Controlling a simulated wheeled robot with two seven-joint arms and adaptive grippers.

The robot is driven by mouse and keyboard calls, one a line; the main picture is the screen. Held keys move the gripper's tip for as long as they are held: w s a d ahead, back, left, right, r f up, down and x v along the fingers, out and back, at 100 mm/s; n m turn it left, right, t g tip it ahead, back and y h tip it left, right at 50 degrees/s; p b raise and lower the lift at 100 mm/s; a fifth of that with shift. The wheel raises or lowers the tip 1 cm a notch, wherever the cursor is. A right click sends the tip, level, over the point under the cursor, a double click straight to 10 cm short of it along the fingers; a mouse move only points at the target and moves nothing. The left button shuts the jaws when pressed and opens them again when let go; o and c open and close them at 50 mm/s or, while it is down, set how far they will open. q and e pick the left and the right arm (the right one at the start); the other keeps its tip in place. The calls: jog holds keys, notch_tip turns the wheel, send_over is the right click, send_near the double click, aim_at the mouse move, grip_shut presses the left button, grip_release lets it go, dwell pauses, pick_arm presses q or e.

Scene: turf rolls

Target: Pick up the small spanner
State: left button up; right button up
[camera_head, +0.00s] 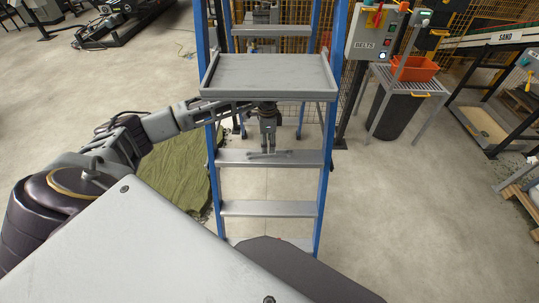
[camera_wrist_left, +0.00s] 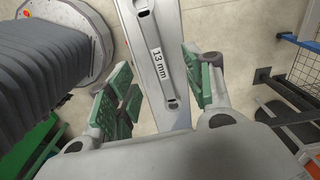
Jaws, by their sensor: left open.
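The small spanner (camera_head: 285,152) is a grey tool lying flat on a grey step (camera_head: 231,159) of the blue ladder. In the left wrist view the spanner (camera_wrist_left: 147,28) runs along the step and bears a white "13 mm" label. My left gripper (camera_head: 268,149) points down at the step, below the ladder's top platform. In the left wrist view its green-padded fingers (camera_wrist_left: 160,88) are apart, one on each side of the spanner, with gaps visible. My right gripper is not seen.
The ladder's rimmed top platform (camera_head: 270,75) is above my left forearm, and blue rails (camera_head: 329,135) flank the step. A lower step (camera_head: 268,208) is bare. A green sheet (camera_head: 178,172) lies on the floor left. A control box (camera_head: 378,33) and orange bin (camera_head: 415,68) stand right.

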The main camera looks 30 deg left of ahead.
aim_at(268, 153)
pick_arm(q)
jog(key=shift+f, duration=0.6)
jog(key=shift+s+f, duration=0.1)
jog(key=shift+f, duration=1.9)
jog(key=c, duration=0.5)
grip_shut()
jog(key=shift+r, duration=1.85)
jog(key=s+d+b, duration=0.1)
jog(key=s+d, duration=0.1)
jog(key=d, duration=1.5)
jog(key=shift+s+d, duration=0.3)
jog(key=shift+d, duration=0.1)
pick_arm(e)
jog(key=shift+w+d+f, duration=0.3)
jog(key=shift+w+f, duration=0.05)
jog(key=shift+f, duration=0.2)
